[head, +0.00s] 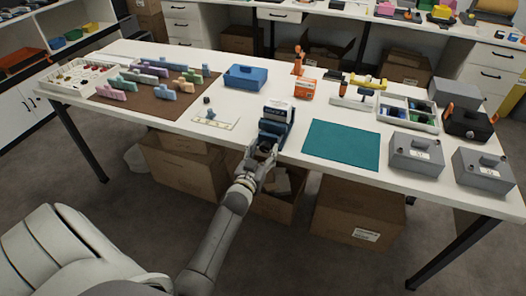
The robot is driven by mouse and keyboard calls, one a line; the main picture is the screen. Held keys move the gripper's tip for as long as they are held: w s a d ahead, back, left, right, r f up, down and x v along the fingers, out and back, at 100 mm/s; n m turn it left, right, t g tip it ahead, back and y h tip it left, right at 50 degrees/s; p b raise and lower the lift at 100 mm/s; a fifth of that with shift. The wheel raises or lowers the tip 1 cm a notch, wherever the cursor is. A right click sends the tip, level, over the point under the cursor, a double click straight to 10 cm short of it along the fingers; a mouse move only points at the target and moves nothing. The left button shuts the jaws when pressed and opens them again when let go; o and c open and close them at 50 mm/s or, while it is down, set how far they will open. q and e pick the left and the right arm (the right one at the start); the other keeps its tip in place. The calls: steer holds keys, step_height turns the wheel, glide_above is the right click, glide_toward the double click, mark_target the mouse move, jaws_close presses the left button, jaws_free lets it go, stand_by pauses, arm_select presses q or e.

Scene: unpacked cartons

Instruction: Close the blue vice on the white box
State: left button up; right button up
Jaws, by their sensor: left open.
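The blue vice (290,127) stands near the front edge of the white table, in the middle of the head view. The white box (276,116), with a dark printed band, sits upright at the vice's jaws. I cannot tell whether both jaws touch it. My left gripper (263,152) is open at the near end of the vice, by its dark handle end. The fingers overlap that end in the picture, and I cannot tell whether they touch it. My right gripper is not in view.
A teal mat (342,145) lies right of the vice, with grey boxes (415,156) beyond it.

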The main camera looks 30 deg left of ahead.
arm_select(q)
steer(key=c, duration=1)
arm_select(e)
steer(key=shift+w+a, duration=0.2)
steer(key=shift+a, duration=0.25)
arm_select(q)
steer(key=shift+m, duration=0.3)
